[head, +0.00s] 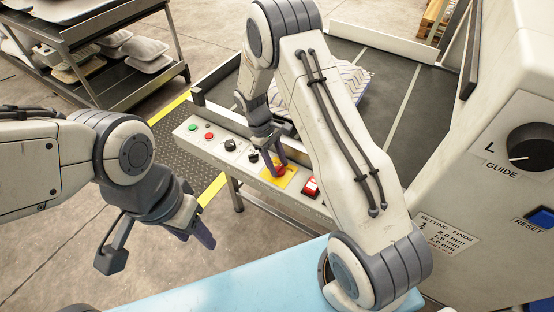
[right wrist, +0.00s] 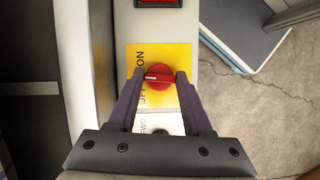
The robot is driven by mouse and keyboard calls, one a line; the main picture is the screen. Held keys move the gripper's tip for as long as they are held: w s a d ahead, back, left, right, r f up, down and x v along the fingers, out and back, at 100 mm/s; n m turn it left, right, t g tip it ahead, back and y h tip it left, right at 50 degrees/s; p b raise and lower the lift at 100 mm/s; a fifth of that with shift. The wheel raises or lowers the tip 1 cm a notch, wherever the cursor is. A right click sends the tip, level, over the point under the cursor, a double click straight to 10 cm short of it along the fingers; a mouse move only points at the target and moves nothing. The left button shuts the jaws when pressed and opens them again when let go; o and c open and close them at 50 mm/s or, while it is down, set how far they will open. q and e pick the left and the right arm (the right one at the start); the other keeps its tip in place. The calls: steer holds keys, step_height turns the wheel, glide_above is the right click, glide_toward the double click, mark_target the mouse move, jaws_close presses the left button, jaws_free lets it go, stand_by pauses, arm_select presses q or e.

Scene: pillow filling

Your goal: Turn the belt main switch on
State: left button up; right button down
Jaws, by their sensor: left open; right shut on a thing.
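The belt main switch is a red rotary knob (right wrist: 160,77) on a yellow plate (right wrist: 185,55) marked ON and OFF. A pale line on the knob points left in the right wrist view, roughly between the two words; I cannot tell the exact setting. In the head view the yellow plate (head: 288,178) lies on the grey control panel (head: 228,159). My right gripper (head: 277,168) reaches down onto the knob and is shut on it, with one finger on each side in the right wrist view (right wrist: 158,80). My left gripper (head: 158,246) is open and empty, away from the panel.
A red rocker switch (head: 311,187) sits right of the knob. Black dials (head: 230,145) and green and red buttons (head: 209,135) lie to its left. A striped pillow (head: 348,83) rests on the belt behind. A light blue surface (head: 225,285) is in front.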

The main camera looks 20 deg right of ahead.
steer(key=m+y+p, duration=0.1)
steer(key=m, duration=0.2)
steer(key=shift+d+r+m, duration=0.1)
steer(key=shift+m, duration=0.2)
steer(key=shift+w+d+m+y+p, duration=0.1)
steer(key=shift+m+y+p, duration=0.7)
steer(key=shift+m, duration=1.2)
steer(key=shift+c, duration=1.6)
jaws_free()
steer(key=v, duration=1)
steer(key=shift+w+d+b, duration=0.2)
steer(key=shift+w+b, duration=0.05)
steer(key=shift+b, duration=0.15)
